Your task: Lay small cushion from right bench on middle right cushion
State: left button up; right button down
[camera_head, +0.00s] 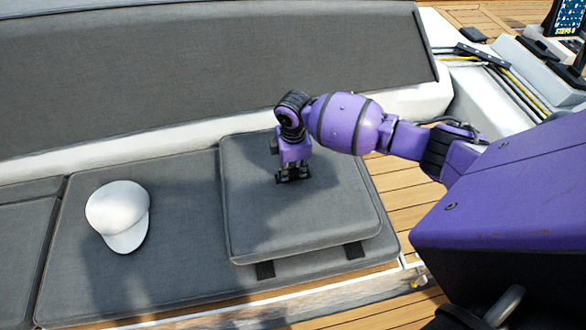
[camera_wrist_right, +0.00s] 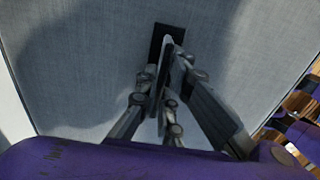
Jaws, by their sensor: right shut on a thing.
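The small cushion (camera_head: 310,225) is a grey square pad. It lies flat on, or very close above, the right part of a long grey bench cushion (camera_head: 180,275); the view from above does not settle which. Two dark straps show at its front edge. My right gripper (camera_head: 293,177) points down at the middle of the small cushion's top. In the right wrist view my right gripper (camera_wrist_right: 172,55) is shut on a dark tab on the grey fabric of the small cushion (camera_wrist_right: 90,70). My left gripper is not in view.
A white cap (camera_head: 118,212) lies on the left part of the same bench cushion. A grey backrest (camera_head: 220,70) rises behind. Wooden deck (camera_head: 395,195) shows to the right, with ropes (camera_head: 510,80) and screens at the upper right. Another grey cushion (camera_head: 22,235) is at the far left.

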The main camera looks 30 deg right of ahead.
jog(key=c, duration=1.9)
grip_release()
notch_tip(320, 180, up, 12)
jog(key=shift+r+p, duration=0.1)
jog(key=shift+p, duration=0.45)
